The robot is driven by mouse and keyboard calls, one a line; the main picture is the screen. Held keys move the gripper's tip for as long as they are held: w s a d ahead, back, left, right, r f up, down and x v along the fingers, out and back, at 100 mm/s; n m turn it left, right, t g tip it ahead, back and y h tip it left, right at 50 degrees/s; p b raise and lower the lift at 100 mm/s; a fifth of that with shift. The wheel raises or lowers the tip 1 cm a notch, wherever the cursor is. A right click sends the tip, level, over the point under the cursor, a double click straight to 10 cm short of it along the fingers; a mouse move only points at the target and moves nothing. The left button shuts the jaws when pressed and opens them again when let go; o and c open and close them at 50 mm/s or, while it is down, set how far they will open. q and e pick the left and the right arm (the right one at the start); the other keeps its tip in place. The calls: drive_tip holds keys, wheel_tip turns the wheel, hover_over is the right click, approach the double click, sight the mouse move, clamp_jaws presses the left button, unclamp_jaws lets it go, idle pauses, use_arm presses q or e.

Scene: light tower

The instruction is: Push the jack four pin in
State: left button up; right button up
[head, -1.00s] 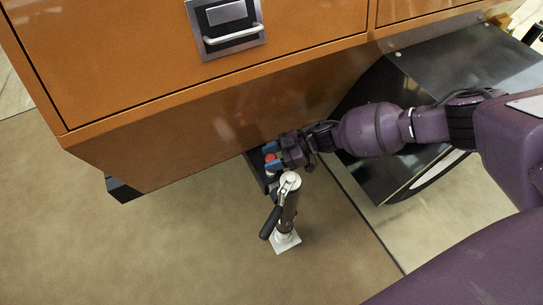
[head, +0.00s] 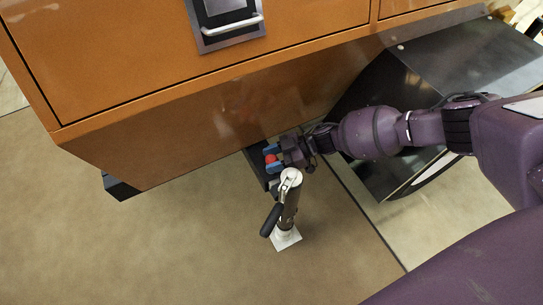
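The jack (head: 287,205) stands upright below the orange cabinet, with a white square foot on the floor and a black crank handle on its left. A small red pin head (head: 270,159) shows just behind the top of the jack, by a dark bracket under the cabinet. My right gripper (head: 272,159) reaches in from the right, its blue fingertips apart on either side of the red pin head. I cannot tell whether the fingers touch it. The pin's shaft is hidden. My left gripper is out of view.
The orange cabinet (head: 200,130) with a handled drawer overhangs from above. A dark fender panel (head: 400,110) lies under my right arm. The tan floor (head: 130,250) at the left and front is clear.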

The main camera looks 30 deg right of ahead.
drive_tip(key=shift+o, duration=1.1)
drive_tip(key=shift+r, duration=0.15)
